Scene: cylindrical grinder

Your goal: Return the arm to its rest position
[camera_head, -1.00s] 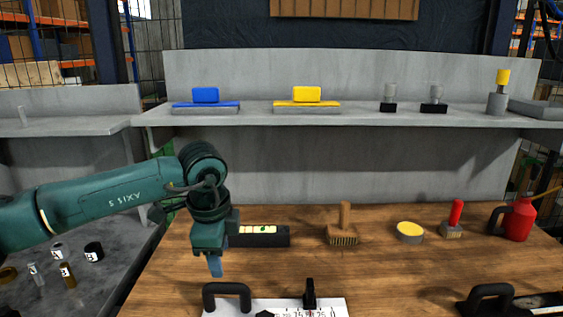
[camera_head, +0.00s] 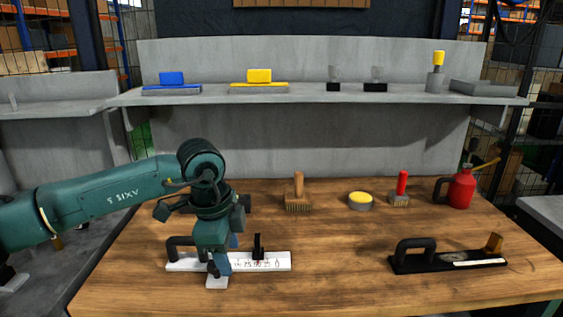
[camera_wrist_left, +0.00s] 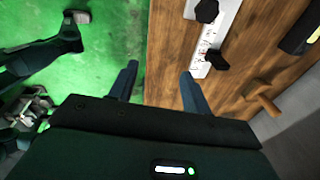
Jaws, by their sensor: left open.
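My left arm (camera_head: 115,195) comes in from the left, bent over the workbench. Its gripper (camera_head: 220,270) points down in front of the white gauge (camera_head: 277,262) and hides part of it. In the left wrist view the gripper (camera_wrist_left: 157,82) has its two fingers apart with nothing between them. The white gauge (camera_wrist_left: 203,60) with its black knobs lies beyond the right finger there. I cannot tell the exact height above the bench. My right gripper is not in view.
The wooden bench (camera_head: 330,285) holds a wooden brush (camera_head: 298,195), a yellow-topped tin (camera_head: 360,201), a red-handled brush (camera_head: 400,192), a red can (camera_head: 461,190) and a black-handled gauge (camera_head: 440,261). A grey shelf (camera_head: 300,94) runs behind. The bench's front middle is clear.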

